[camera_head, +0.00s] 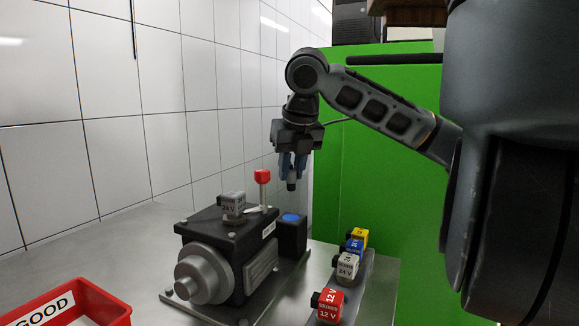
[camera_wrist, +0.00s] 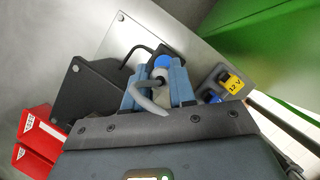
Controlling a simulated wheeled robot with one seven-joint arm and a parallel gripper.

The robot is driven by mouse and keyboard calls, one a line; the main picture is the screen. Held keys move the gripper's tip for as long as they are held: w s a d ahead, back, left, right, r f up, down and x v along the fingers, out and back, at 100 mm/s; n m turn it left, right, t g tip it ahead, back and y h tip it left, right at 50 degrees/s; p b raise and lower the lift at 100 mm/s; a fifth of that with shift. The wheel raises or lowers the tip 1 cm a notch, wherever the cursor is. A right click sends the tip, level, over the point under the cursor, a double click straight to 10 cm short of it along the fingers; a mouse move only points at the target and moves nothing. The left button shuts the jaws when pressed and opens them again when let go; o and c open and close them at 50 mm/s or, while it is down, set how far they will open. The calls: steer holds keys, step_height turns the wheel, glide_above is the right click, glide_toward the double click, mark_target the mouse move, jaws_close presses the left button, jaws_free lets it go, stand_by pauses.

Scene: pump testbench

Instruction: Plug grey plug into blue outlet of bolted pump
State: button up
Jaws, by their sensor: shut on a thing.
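My gripper (camera_head: 291,168) is shut on a small grey plug (camera_head: 291,184) and points down. In the wrist view my gripper (camera_wrist: 158,85) has its blue fingers on either side of the grey plug (camera_wrist: 160,74), with a pale curved cable at it. The bolted pump (camera_head: 212,240) is dark with a grey round front. The blue outlet (camera_head: 291,217) is a blue disc on top of the black box beside the pump. The plug hangs above it, apart from it in the head view. In the wrist view the blue outlet (camera_wrist: 163,61) shows just past the plug, partly hidden.
A grey 24 V block (camera_head: 233,204) and a red-knobbed lever (camera_head: 262,177) stand on the pump. A rack at right holds red (camera_head: 327,304), grey (camera_head: 347,266), blue (camera_head: 354,246) and yellow (camera_head: 361,237) blocks. A red GOOD bin (camera_head: 100,300) sits at front left.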

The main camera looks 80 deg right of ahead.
mark_target(293, 187)
steer(key=shift+f+b, duration=2.1)
steer(key=shift+f, duration=0.95)
steer(key=shift+d+f+b, duration=0.1)
steer(key=shift+f+b, duration=0.6)
steer(key=shift+f, duration=0.4)
steer(key=o, duration=1.4)
steer(key=shift+c, duration=0.2)
steer(key=shift+r, duration=0.1)
steer(key=shift+r+p, duration=3.2)
steer(key=shift+r, duration=0.75)
